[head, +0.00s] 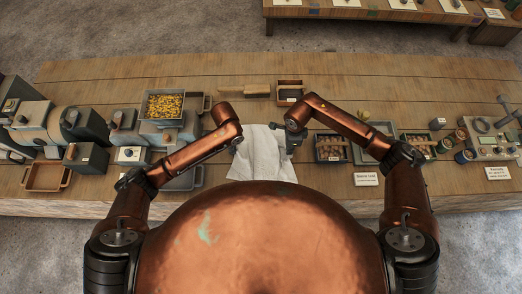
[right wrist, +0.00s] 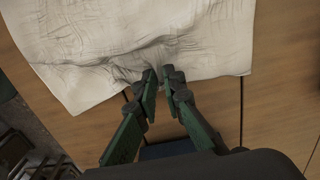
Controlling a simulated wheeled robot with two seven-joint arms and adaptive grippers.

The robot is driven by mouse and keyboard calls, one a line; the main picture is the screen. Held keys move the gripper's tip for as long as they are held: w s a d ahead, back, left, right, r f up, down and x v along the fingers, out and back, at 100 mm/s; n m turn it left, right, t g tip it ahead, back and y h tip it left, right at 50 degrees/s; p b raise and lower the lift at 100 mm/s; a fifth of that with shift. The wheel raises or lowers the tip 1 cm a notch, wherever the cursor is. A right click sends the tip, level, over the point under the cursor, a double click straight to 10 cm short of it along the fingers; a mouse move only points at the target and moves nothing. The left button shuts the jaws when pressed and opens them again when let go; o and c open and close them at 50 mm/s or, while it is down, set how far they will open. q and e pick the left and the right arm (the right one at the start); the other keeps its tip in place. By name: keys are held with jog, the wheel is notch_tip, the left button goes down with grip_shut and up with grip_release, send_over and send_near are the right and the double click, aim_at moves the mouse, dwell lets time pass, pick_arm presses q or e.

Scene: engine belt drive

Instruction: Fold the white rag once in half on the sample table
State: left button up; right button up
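The white rag (head: 262,160) lies on the sample table near its front edge, in front of my body. It also fills the top of the right wrist view (right wrist: 110,35), wrinkled, with creases near my right fingertips. My right gripper (right wrist: 162,75) points at the rag's edge; its green fingers are a narrow gap apart, the tips overlapping the edge. No cloth is clearly pinched between them. In the head view my right gripper (head: 291,145) is at the rag's right side. My left gripper (head: 236,146) is at the rag's left side, its fingers mostly hidden by the arm.
The wooden table (head: 330,85) has free room behind the rag. A tray of yellow pieces (head: 164,106) and machines are on the left.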

pick_arm(q)
jog(key=shift+w+f, duration=0.2)
jog(key=shift+w, duration=0.1)
jog(key=shift+c, duration=0.9)
pick_arm(e)
jog(key=shift+w+f, duration=0.2)
jog(key=shift+w, duration=0.1)
jog(key=shift+c, duration=0.7)
pick_arm(q)
jog(key=shift+s+r, duration=0.25)
jog(key=shift+s, duration=0.25)
grip_shut()
pick_arm(e)
jog(key=shift+s+r, duration=0.25)
jog(key=shift+s, duration=0.25)
grip_shut()
pick_arm(q)
jog(key=shift+w+f, duration=0.2)
jog(key=shift+w, duration=0.15)
pick_arm(e)
jog(key=shift+w+f, duration=0.2)
jog(key=shift+w, duration=0.15)
pick_arm(q)
jog(key=shift+s, duration=0.1)
pick_arm(e)
jog(key=shift+s+r, duration=0.1)
pick_arm(q)
jog(key=shift+s+r, duration=0.1)
